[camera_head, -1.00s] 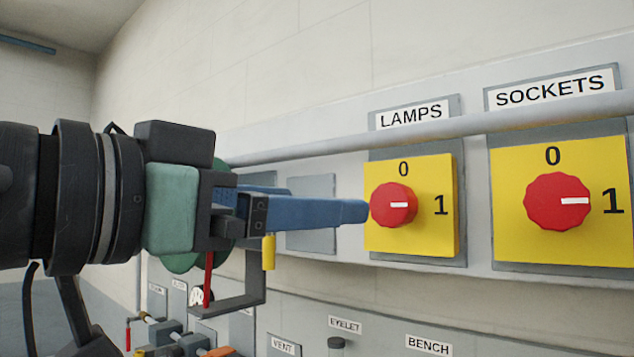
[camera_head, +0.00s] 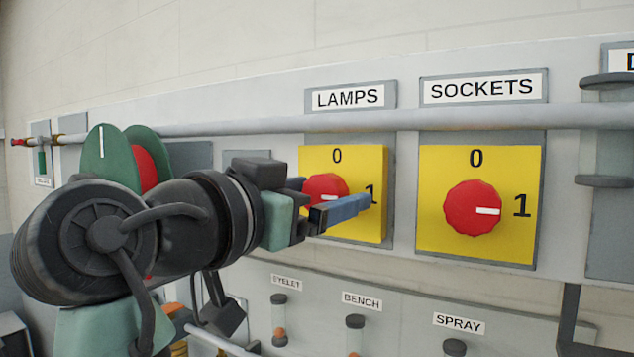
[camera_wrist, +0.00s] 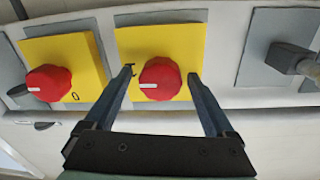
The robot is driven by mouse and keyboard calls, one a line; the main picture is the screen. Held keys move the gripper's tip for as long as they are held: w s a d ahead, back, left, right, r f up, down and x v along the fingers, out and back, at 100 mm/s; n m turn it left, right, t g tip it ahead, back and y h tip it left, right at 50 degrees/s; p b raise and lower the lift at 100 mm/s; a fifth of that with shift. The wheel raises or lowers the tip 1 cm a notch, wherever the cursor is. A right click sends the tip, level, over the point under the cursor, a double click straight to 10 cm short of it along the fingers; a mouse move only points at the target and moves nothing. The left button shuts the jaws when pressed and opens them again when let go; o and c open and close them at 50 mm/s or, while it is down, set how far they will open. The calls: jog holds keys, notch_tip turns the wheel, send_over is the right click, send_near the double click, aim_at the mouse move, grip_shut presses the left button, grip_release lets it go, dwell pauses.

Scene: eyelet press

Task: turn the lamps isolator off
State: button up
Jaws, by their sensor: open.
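The lamps isolator (camera_head: 362,222) is a yellow plate under the LAMPS label, with a red knob (camera_head: 324,186). The knob's white mark points towards 1. My gripper (camera_head: 336,202) is open in front of the plate, and its near blue finger hides part of the knob's lower right. In the wrist view the plate looks turned upside down, and the lamps knob (camera_wrist: 162,72) sits between my two spread fingertips. The gaps on both sides look open. I cannot tell how deep the fingers reach around it.
The sockets isolator (camera_head: 440,235) is close on the right, its red knob (camera_head: 472,208) at 1. A grey pipe (camera_head: 440,118) runs across above both plates. Below is a panel with BENCH (camera_head: 361,300) and SPRAY (camera_head: 459,323) switches. Dark brackets (camera_head: 605,181) stand out at the right.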

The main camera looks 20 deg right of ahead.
jog(key=c, duration=1.4)
jog(key=shift+n, duration=0.3)
jog(key=n+b, duration=0.1)
jog(key=n, duration=0.2)
jog(key=shift+n+b, duration=0.3)
jog(key=shift+b, duration=0.05)
jog(key=n, duration=0.4)
jog(key=shift+n+b, duration=0.4)
jog(key=n, duration=0.4)
jog(key=shift+n+t, duration=0.4)
jog(key=shift+a+n, duration=0.1)
jog(key=shift+n, duration=2.3)
